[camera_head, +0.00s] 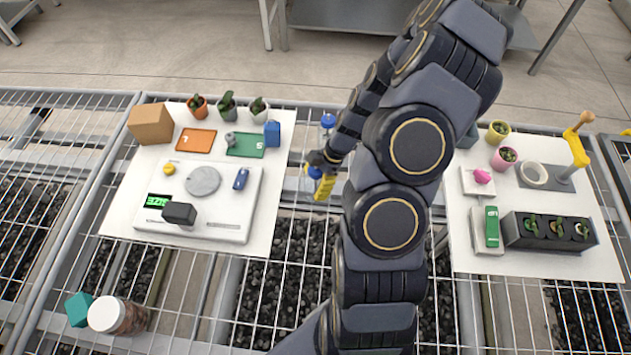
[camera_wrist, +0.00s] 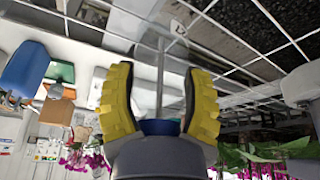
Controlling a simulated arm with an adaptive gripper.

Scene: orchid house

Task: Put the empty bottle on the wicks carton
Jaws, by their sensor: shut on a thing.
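My gripper (camera_head: 319,182), with yellow fingers, is over the wire bench in the gap between the two white boards. In the wrist view its fingers (camera_wrist: 161,85) are shut on a clear thing with a blue part (camera_wrist: 160,127), which looks like the empty bottle. The blue part (camera_head: 315,172) also shows at the fingers in the head view. A plain brown carton (camera_head: 150,125) stands on the far left corner of the left board, apart from my gripper. I can read no wicks label on it.
The left board holds potted plants (camera_head: 228,105), an orange tray (camera_head: 196,140), a green tray (camera_head: 245,144), a blue box (camera_head: 272,133) and a white scale (camera_head: 230,205). A second blue-topped thing (camera_head: 328,120) stands beyond my gripper. My arm covers the middle.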

